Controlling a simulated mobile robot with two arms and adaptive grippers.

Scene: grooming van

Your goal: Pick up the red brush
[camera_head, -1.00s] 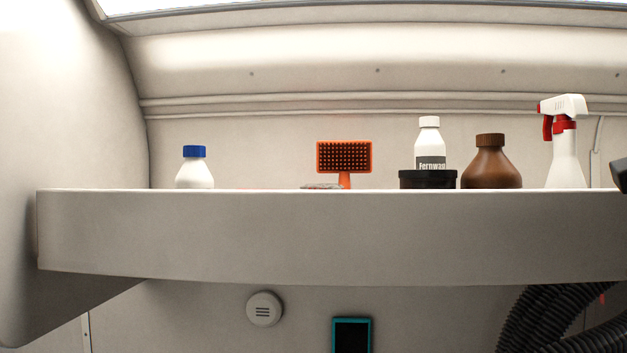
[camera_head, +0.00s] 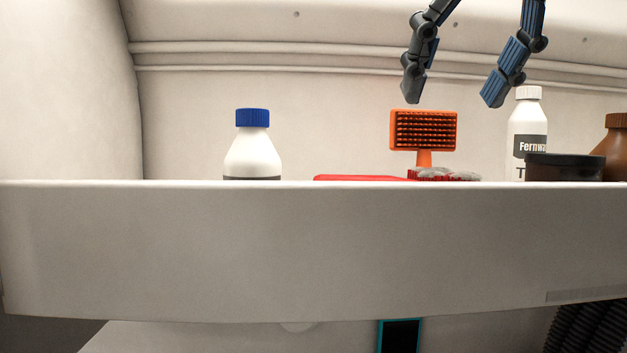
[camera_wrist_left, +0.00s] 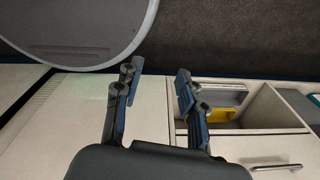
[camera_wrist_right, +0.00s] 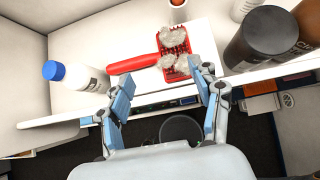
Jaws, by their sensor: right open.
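The red brush lies flat on the white shelf. In the head view only its red handle (camera_head: 360,178) and the bristled end with grey hair on it show above the shelf's front edge. In the right wrist view the handle (camera_wrist_right: 133,64) points left, and the head (camera_wrist_right: 178,42) carries pale hair clumps. My right gripper (camera_head: 452,93) is open and empty, above the shelf; in the right wrist view (camera_wrist_right: 166,82) the brush lies beyond its fingertips, untouched. My left gripper (camera_wrist_left: 156,80) shows only in the left wrist view, open and empty, away from the brush.
An orange bristle brush (camera_head: 423,132) stands upright by the red brush's head. A blue-capped white bottle (camera_head: 252,150) stands left. A white labelled bottle (camera_head: 527,130), a black jar (camera_head: 563,168) and a brown bottle (camera_head: 616,148) stand right. The shelf's front edge (camera_head: 300,215) is raised.

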